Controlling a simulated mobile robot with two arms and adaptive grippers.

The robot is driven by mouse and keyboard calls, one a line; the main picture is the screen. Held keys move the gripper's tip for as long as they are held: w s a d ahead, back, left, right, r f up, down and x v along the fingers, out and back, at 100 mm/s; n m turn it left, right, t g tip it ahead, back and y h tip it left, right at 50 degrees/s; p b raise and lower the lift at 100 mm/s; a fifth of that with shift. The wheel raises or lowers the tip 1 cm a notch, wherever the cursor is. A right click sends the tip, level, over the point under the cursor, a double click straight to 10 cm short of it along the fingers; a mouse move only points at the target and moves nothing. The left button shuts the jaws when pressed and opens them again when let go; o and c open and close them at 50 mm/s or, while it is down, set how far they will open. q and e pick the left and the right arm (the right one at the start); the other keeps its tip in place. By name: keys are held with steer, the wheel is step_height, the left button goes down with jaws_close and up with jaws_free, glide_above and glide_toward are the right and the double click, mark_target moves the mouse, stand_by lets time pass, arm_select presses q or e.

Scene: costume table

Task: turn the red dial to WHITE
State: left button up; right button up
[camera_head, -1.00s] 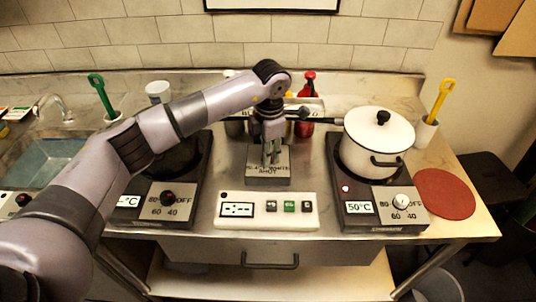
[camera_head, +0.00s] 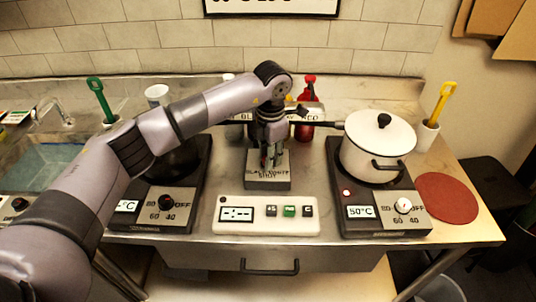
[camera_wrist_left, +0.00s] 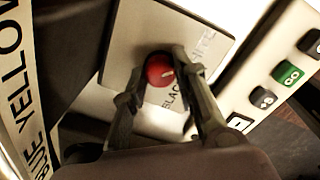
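The red dial (camera_wrist_left: 160,70) sits on a grey plate (camera_wrist_left: 125,30) lettered with BLACK and WHITE, in the left wrist view. A small pale mark shows on the dial's right side. My left gripper (camera_wrist_left: 162,58) has one finger on each side of the dial, apparently touching it. In the head view the left gripper (camera_head: 269,158) points down over the labelled grey block (camera_head: 268,183) in the middle of the counter, and its fingers hide the dial. The exact setting of the dial is hard to read. My right gripper is out of view.
A white panel (camera_head: 265,227) with a display and buttons lies in front of the block. A hot plate (camera_head: 135,222) stands on the left, another (camera_head: 385,230) on the right under a white lidded pot (camera_head: 375,150). Red bottles (camera_head: 306,110) stand behind.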

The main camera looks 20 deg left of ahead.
arm_select(q)
steer(key=o, duration=0.4)
steer(key=shift+r, duration=0.1)
step_height(320, 180, up, 12)
steer(key=shift+s+d, duration=0.25)
steer(key=shift+d, duration=0.05)
steer(key=shift+f, duration=0.25)
stand_by(0.3)
